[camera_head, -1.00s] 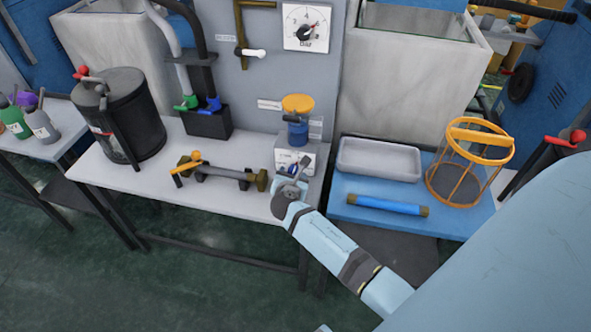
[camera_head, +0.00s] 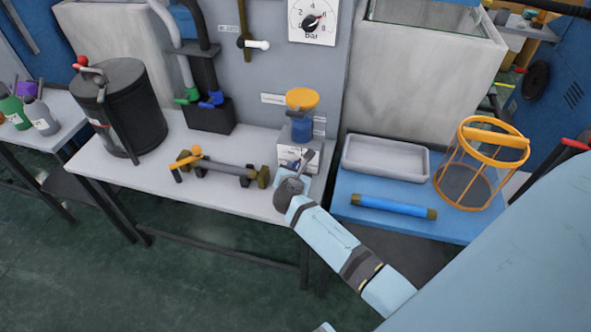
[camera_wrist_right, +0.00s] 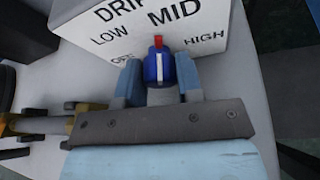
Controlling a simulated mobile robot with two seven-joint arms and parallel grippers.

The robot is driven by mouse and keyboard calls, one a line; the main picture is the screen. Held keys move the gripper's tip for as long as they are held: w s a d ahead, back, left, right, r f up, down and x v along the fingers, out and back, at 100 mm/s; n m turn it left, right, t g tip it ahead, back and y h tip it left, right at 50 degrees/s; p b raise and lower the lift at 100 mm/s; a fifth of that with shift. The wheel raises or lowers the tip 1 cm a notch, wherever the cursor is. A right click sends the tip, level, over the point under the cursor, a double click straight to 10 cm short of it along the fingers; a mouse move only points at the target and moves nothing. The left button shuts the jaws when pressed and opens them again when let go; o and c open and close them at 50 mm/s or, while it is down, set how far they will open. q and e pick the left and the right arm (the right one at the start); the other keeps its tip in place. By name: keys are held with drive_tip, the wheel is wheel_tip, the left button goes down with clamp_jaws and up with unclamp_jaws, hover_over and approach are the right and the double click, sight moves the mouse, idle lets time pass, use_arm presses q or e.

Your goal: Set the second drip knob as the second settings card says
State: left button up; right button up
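The drip unit is a white box (camera_head: 290,152) below a blue cup with an orange top. In the right wrist view the white dial face (camera_wrist_right: 118,33) reads DRIP, LOW, MID, HIGH and a partly hidden OFF. Its blue knob (camera_wrist_right: 158,68) has a white line and a red tip that points up toward MID. In the head view my right gripper (camera_head: 305,162) covers the knob. Small cards (camera_head: 272,99) hang on the wall, too small to read. My left gripper is not visible.
A bar with an orange handle (camera_head: 225,168) lies left of the drip unit. A black drum (camera_head: 122,100) stands further left. On the blue table right are a grey tray (camera_head: 385,175), a blue tube (camera_head: 393,207) and an orange cage (camera_head: 483,165). A gauge hangs above.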

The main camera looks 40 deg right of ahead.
drive_tip(key=shift+m+t+y, duration=0.3)
drive_tip(key=shift+m, duration=0.3)
drive_tip(key=o, duration=0.9)
